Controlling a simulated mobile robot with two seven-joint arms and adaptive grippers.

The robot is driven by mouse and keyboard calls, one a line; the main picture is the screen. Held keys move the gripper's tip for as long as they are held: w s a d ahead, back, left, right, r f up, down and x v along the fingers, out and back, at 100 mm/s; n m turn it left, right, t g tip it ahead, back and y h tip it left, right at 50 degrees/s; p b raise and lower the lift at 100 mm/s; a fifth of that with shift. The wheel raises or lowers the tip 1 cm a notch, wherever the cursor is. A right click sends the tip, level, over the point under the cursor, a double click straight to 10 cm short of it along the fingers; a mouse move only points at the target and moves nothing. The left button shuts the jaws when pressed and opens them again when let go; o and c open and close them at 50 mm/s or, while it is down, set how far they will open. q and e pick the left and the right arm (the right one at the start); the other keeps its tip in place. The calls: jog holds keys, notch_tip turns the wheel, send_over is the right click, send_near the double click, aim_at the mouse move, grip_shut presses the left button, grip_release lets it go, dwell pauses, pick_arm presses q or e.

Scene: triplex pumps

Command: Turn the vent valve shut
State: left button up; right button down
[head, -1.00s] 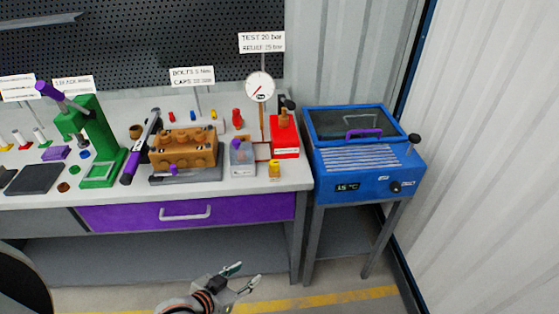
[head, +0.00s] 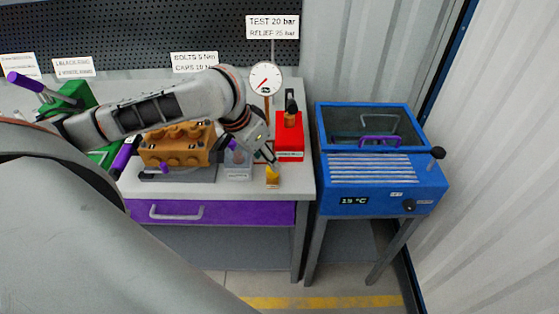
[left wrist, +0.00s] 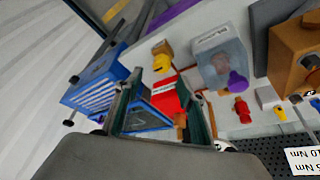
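A small brass-coloured block with a yellow knob, which looks like a valve (head: 272,179), stands at the front right of the bench top. It also shows in the left wrist view (left wrist: 162,62), beyond the fingertips. I cannot read a label that marks it as the vent valve. My left gripper (head: 266,154) is just above and behind it, apart from it. In the left wrist view the gripper's two fingers (left wrist: 158,95) are spread with nothing held. A clear box with a purple knob (left wrist: 238,82) is beside the valve. My right gripper is not in view.
The red pump unit (head: 290,138) with a black-topped lever stands close behind the gripper. The round gauge (head: 266,77) rises behind. The brown pump block (head: 172,148) is to the left. A blue chiller-like box (head: 370,170) stands right of the bench (head: 300,185).

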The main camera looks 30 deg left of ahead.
aim_at(272, 173)
pick_arm(q)
jog(key=shift+x, duration=3.7)
jog(key=shift+a, duration=0.15)
jog(key=c, duration=1.1)
